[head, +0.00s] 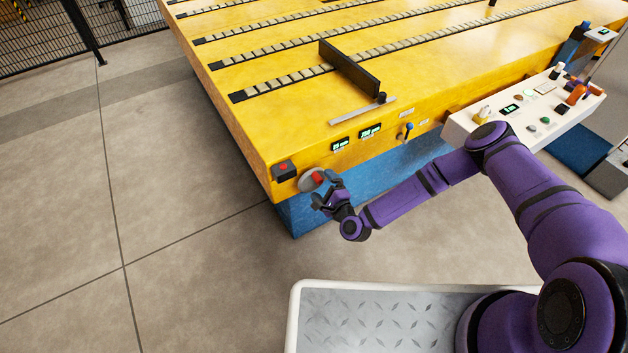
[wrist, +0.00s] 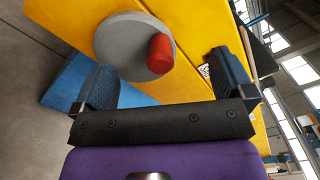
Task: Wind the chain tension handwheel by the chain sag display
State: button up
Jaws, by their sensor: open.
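The handwheel is a grey disc (head: 306,181) with a red knob (head: 317,177), on the front side of the yellow machine near its left corner. In the wrist view the disc (wrist: 115,45) fills the upper middle and the red knob (wrist: 160,55) sticks out toward me. My gripper (head: 325,194) is just in front of the wheel. In the wrist view its fingers (wrist: 163,78) are apart, with the knob ahead of the gap between them; nothing is held. Two small lit displays (head: 340,144) (head: 370,131) sit right of the wheel; their text is too small to read.
A black box with a red button (head: 284,170) sits just left of the wheel. A blue-handled lever (head: 407,130) and a white control panel (head: 530,115) are farther right. The yellow machine top (head: 290,110) carries chain tracks and a dark upright plate (head: 349,69). Floor at left is clear.

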jog(key=shift+v, duration=1.75)
